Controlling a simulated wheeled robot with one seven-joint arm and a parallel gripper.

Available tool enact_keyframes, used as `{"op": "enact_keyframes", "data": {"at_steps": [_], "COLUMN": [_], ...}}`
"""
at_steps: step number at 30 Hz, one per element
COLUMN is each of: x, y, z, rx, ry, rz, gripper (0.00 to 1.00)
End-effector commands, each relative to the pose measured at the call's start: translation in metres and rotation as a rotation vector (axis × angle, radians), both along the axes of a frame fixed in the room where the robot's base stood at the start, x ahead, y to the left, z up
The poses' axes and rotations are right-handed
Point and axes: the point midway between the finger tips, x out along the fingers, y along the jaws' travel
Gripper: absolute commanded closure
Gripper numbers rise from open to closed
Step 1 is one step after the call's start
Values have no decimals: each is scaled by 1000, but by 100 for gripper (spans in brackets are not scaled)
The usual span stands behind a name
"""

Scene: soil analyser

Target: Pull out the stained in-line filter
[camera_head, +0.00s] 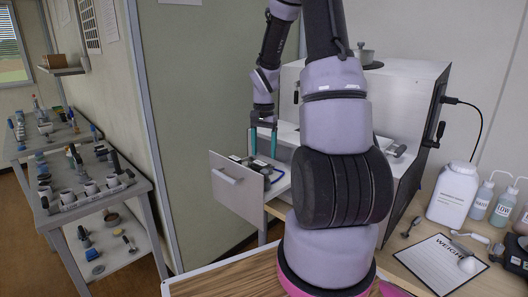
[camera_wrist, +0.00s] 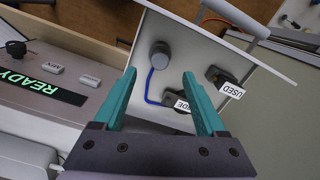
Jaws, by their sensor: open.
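A drawer (camera_head: 238,185) stands pulled out from the white analyser (camera_head: 407,98). In the wrist view, the drawer's light floor (camera_wrist: 192,52) carries a grey round fitting (camera_wrist: 159,56) with a blue tube (camera_wrist: 150,88) running from it. Two dark holders stand to its right, one with a tag reading USED (camera_wrist: 231,90), the other with a partly hidden tag ending in IDE (camera_wrist: 183,105). I cannot make out a stain or tell which part is the filter. My gripper (camera_head: 263,151) is open above the drawer; its teal fingers also show in the wrist view (camera_wrist: 159,76), empty.
The analyser panel shows a READY display (camera_wrist: 42,88) and a black knob (camera_wrist: 16,48). A side bench (camera_head: 70,212) with cups stands left, beyond a partition.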

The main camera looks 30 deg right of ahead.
Motion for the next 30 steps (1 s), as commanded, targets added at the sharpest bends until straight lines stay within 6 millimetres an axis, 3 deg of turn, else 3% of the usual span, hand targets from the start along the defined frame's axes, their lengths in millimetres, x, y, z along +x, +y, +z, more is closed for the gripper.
{"op": "enact_keyframes", "data": {"at_steps": [6,11,24,30], "x": [1,1,1,1], "y": [-3,-2,-1,-2], "z": [14,7,-67,-88], "rx": [-12,-14,-12,-14], "ry": [-13,-12,-11,-13], "rz": [-50,-56,-52,-54], "gripper": [26,26,26,26]}}
